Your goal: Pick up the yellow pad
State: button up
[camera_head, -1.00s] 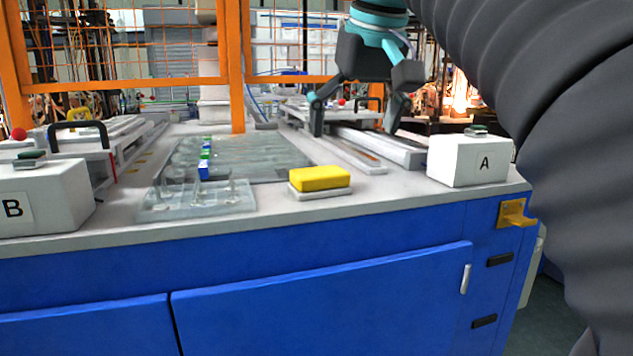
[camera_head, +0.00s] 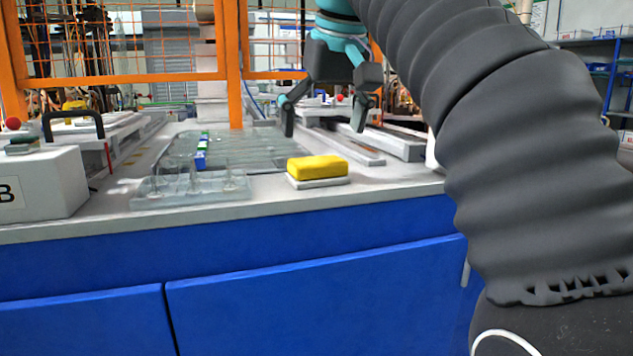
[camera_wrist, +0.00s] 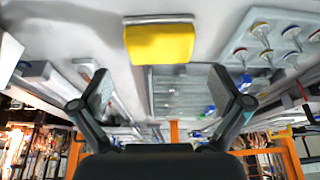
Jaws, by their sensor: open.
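The yellow pad (camera_head: 317,167) lies on a thin pale base (camera_head: 318,183) near the front edge of the worktop. My gripper (camera_head: 324,128) is open and empty, with its fingers pointing down. In the head view it appears above the pad and a little right of it, apart from it. In the wrist view the pad (camera_wrist: 160,44) shows at the top middle, beyond the spread fingertips (camera_wrist: 161,88), with nothing between them.
A clear tray with upright pegs (camera_head: 190,188) stands left of the pad, with a glass plate (camera_head: 240,150) behind. A white box marked B (camera_head: 42,184) is at the left. Metal rails (camera_head: 375,145) lie behind the pad. An orange fence post (camera_head: 231,70) stands farther back.

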aim_at(318, 160)
jog(key=shift+b+x, duration=1.2)
jog(key=shift+x, duration=2.15)
jog(key=c, duration=0.9)
